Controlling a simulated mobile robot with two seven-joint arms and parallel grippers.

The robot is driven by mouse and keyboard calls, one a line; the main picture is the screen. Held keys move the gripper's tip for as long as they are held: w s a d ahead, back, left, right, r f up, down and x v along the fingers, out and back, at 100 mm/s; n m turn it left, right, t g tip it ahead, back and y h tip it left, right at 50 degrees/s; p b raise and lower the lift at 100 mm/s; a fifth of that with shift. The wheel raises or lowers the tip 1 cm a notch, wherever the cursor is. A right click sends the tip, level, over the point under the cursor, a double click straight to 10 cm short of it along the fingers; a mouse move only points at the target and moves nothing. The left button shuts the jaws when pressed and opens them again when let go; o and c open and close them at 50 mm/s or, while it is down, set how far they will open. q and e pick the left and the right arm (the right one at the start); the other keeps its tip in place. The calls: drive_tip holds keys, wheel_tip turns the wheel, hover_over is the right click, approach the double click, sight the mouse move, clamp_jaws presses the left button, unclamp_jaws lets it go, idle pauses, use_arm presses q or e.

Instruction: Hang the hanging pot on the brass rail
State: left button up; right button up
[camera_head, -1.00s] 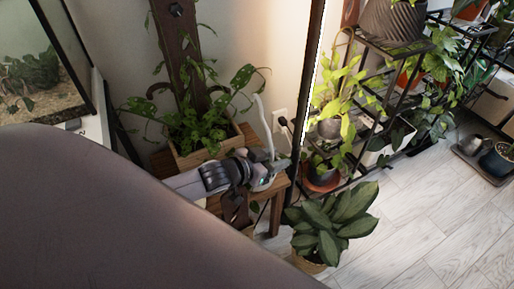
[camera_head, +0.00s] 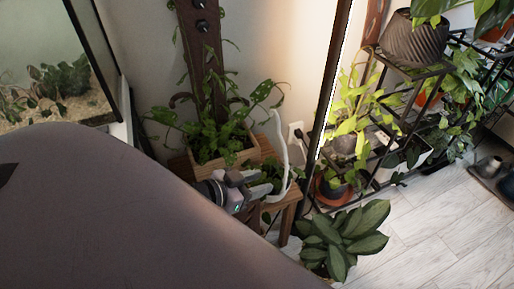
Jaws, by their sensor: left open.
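A white curved hanger (camera_head: 286,150) rises beside the small wooden stool, with green leaves (camera_head: 270,172) inside its curve. It looks like the hanging pot's hanger; the pot body is mostly hidden behind my gripper. My left gripper (camera_head: 256,186) is open, in front of the stool and just left of the hanger. I cannot tell whether its fingers touch the pot. I cannot make out the brass rail. My right gripper is not in view.
A wooden planter (camera_head: 227,157) with a trailing plant and dark post stands on the stool (camera_head: 289,200). A leafy floor plant (camera_head: 345,238) is in front. A black plant shelf (camera_head: 408,115) stands at right. Pale floor (camera_head: 440,225) is clear at lower right.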

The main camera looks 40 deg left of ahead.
use_arm(q)
drive_tip(key=s+d+f+n+g+y, duration=0.1)
drive_tip(key=s+d+f+g, duration=0.1)
drive_tip(key=s+d+f, duration=0.5)
drive_tip(key=shift+s+d+f+g+y, duration=0.3)
drive_tip(key=shift+s+d, duration=0.1)
drive_tip(key=shift+s, duration=0.7)
